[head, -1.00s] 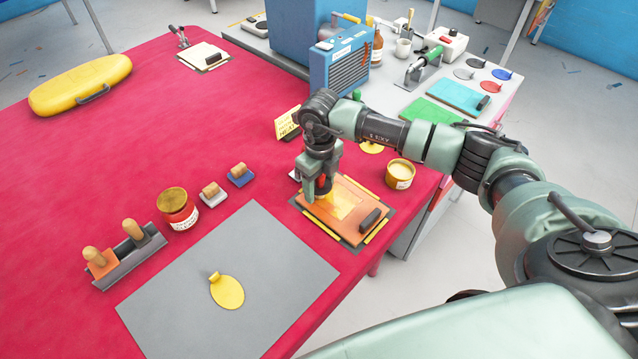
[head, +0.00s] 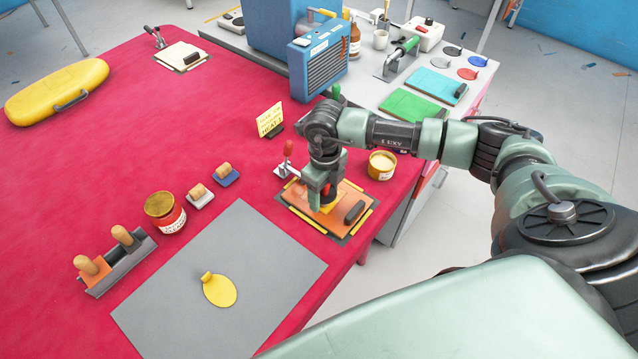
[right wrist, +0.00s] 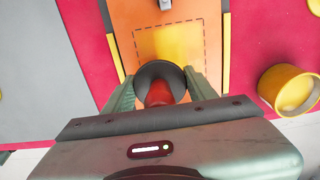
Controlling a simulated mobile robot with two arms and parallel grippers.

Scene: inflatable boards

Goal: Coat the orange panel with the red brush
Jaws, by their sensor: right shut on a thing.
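The orange panel (head: 348,193) lies flat near the table's right edge, on a dark base with yellow strips along its sides. My right gripper (head: 327,203) is over its middle, pointing down, and hides part of it. In the right wrist view the panel (right wrist: 140,32) has a dashed outline with a yellowish patch inside. There my right gripper (right wrist: 160,95) is shut on the red brush (right wrist: 160,94), whose red handle stands above a dark round disc. The brush's bristles are hidden, so contact with the panel cannot be told. My left gripper is not in view.
A yellow tin (head: 381,166) stands just right of the panel. A red-handled clamp (head: 288,150) and a yellow sign (head: 270,120) stand behind it. A black block (head: 354,212) sits on the panel's right part. A grey mat (head: 265,255) lies front left.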

